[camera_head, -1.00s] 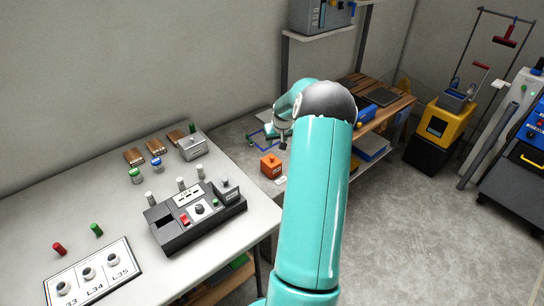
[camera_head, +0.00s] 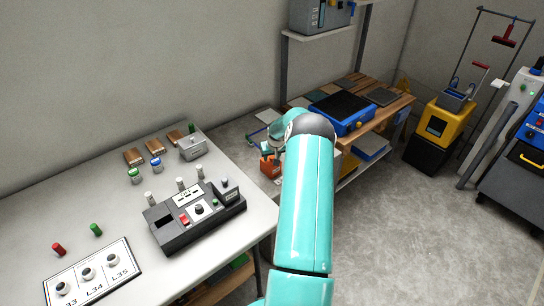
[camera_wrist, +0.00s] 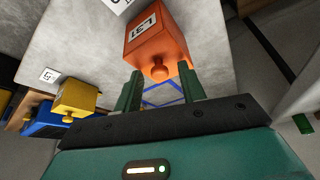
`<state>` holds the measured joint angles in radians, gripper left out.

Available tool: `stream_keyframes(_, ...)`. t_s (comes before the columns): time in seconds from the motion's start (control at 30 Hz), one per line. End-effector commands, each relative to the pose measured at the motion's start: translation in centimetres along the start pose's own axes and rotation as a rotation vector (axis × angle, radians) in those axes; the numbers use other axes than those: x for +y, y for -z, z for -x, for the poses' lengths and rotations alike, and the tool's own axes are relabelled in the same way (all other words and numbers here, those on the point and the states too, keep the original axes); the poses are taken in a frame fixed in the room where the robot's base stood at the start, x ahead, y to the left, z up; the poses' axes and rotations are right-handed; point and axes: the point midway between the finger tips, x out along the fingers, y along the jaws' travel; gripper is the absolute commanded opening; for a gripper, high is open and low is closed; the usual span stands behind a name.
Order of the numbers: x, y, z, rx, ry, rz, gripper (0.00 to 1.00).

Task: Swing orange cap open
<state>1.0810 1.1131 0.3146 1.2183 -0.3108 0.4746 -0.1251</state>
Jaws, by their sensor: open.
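The orange cap (camera_wrist: 152,38) is a boxy block marked L31, with a round orange knob (camera_wrist: 159,71) on its near face. In the wrist view it lies just beyond my gripper (camera_wrist: 160,86). My gripper is open, with one dark green finger on each side of the knob's line and the knob around the gap between the tips. I cannot tell whether a finger touches it. In the head view the orange cap (camera_head: 268,167) is low beyond the white table's right edge, partly covered by my gripper and arm.
A yellow cap (camera_wrist: 77,97) with a knob sits on a blue case at the left of the wrist view. The white table (camera_head: 95,185) carries a black device (camera_head: 197,218) and several small parts. A wooden bench (camera_head: 385,108) with a blue case (camera_head: 345,122) stands behind my arm.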

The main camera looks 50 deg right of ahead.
Motion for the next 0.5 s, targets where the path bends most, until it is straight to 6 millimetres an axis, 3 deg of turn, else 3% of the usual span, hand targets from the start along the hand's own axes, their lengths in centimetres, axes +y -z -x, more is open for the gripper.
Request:
stream_keyframes(0.13,-0.01,0.0,0.02,0.0,0.0,0.0,0.38)
stream_keyframes(0.33,-0.01,0.0,0.03,0.0,0.0,0.0,0.0)
stream_keyframes(0.5,-0.01,0.0,0.04,0.0,0.0,0.0,0.0)
